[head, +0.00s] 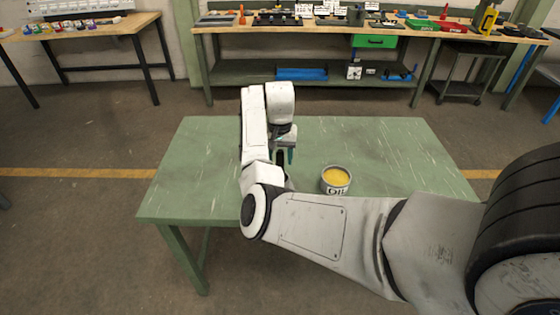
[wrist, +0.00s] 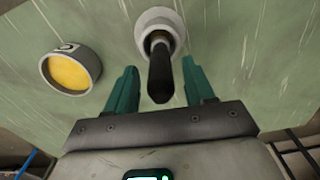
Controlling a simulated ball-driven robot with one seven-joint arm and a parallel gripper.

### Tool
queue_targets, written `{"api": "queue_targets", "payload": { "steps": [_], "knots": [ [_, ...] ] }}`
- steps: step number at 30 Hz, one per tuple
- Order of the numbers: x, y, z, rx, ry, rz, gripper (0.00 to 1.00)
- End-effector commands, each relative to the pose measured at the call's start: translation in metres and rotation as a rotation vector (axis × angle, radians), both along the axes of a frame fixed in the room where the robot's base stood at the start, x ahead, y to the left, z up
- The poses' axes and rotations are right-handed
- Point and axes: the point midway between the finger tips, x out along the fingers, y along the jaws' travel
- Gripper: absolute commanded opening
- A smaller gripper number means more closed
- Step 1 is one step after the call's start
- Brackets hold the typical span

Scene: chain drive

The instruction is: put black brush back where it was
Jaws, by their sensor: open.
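The black brush (wrist: 160,75) stands with its lower end in a white round holder (wrist: 150,20) on the green table. Its dark handle points toward the wrist camera. My gripper (wrist: 158,78) is open, with its teal fingers on either side of the handle and a visible gap on both sides. In the head view my gripper (head: 287,158) is low over the table's middle, and a dark bit of the brush (head: 281,157) shows beside the finger. The holder is hidden there behind my arm.
A can marked "OIL" with yellow contents (head: 336,179) stands on the table right of my gripper; it also shows in the wrist view (wrist: 70,70). The green table (head: 400,150) is otherwise clear. Workbenches (head: 350,33) with tools stand well behind.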

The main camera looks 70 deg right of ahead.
Motion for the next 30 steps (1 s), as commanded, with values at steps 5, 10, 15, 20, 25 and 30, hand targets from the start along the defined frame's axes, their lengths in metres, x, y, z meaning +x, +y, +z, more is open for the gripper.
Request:
{"api": "queue_targets", "payload": {
  "steps": [5, 10, 15, 20, 25, 30],
  "knots": [
    [0.001, -0.001, 0.037, -0.004, -0.004, -0.002, 0.54],
    [0.000, 0.000, 0.070, -0.003, -0.002, -0.001, 0.54],
    [0.000, 0.001, 0.094, -0.001, -0.001, -0.001, 0.54],
    [0.000, 0.001, 0.102, 0.000, 0.000, 0.000, 0.54],
    [-0.001, 0.002, 0.100, -0.003, 0.003, 0.003, 0.54],
    [-0.010, 0.014, 0.075, -0.050, 0.032, 0.049, 0.54]
  ]
}}
